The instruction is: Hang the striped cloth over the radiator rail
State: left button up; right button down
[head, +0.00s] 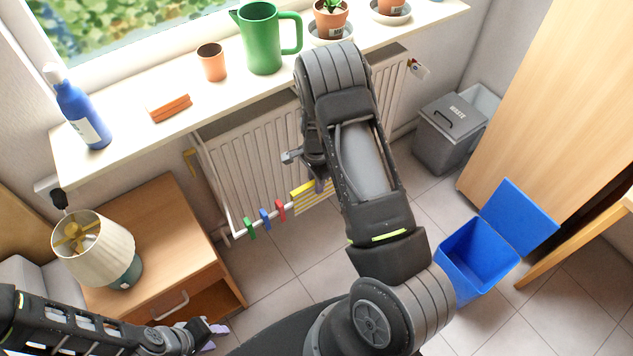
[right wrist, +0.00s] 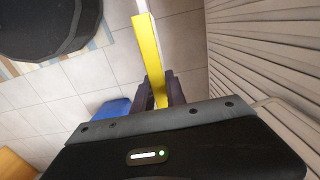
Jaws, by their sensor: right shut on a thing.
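The striped cloth (head: 312,197), yellow with thin lighter stripes, lies at the radiator rail (head: 262,222) in the head view, right of the pegs. It looks draped over the rail, with a striped part below; my right arm hides its right end. My right gripper (head: 322,186) is at the cloth, its fingers mostly hidden there. In the right wrist view the yellow cloth (right wrist: 147,48) runs in line with the white rail (right wrist: 142,5), and my right gripper (right wrist: 160,90) is shut on it. My left gripper (head: 215,334) is low at the left, away from the cloth; its opening is unclear.
Green, blue and red pegs (head: 265,219) sit on the rail. The radiator (head: 250,150) is under a sill with a green jug (head: 262,40), cup and pots. A nightstand (head: 160,225) with a lamp (head: 95,245) stands left, a blue bin (head: 478,262) right.

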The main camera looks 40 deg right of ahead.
jog(key=shift+f+b, duration=1.3)
jog(key=shift+f, duration=0.45)
jog(key=c, duration=1.3)
grip_release()
jog(key=shift+r, duration=0.1)
jog(key=shift+r+p, duration=2.55)
jog(key=shift+r, duration=0.85)
